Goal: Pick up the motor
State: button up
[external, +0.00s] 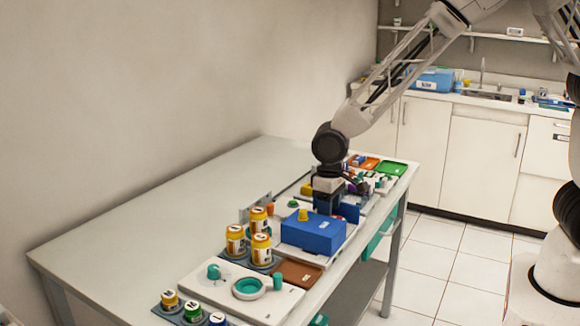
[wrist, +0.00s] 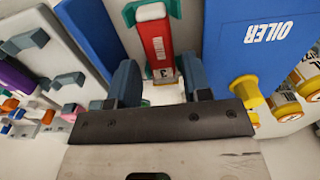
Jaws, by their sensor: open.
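My gripper (wrist: 162,88) is open in the wrist view, with its two blue-grey fingers apart. Ahead of the gap stands a red block with a white label (wrist: 158,52), in a teal-edged holder. I cannot tell whether this block is the motor; no part is clearly marked as one. In the external view my gripper (external: 328,200) points down over the table, behind the blue oiler box (external: 312,233). Its fingertips are partly hidden there, and contact with anything cannot be told.
The oiler box (wrist: 262,45), with a yellow part, stands close right of the fingers. A grey plate with clips (wrist: 62,55) lies left. Several yellow jars (external: 261,248) stand on the table's near part. The table's left side (external: 150,225) is clear.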

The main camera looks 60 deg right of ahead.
jog(key=shift+f, duration=1.4)
jog(key=c, duration=0.7)
jog(key=shift+r, duration=0.1)
notch_tip(320, 180, up, 10)
jog(key=shift+d, duration=0.15)
jog(key=d+f, duration=0.2)
jog(key=d, duration=1.3)
jog(key=shift+d+f, duration=0.3)
jog(key=shift+d, duration=0.05)
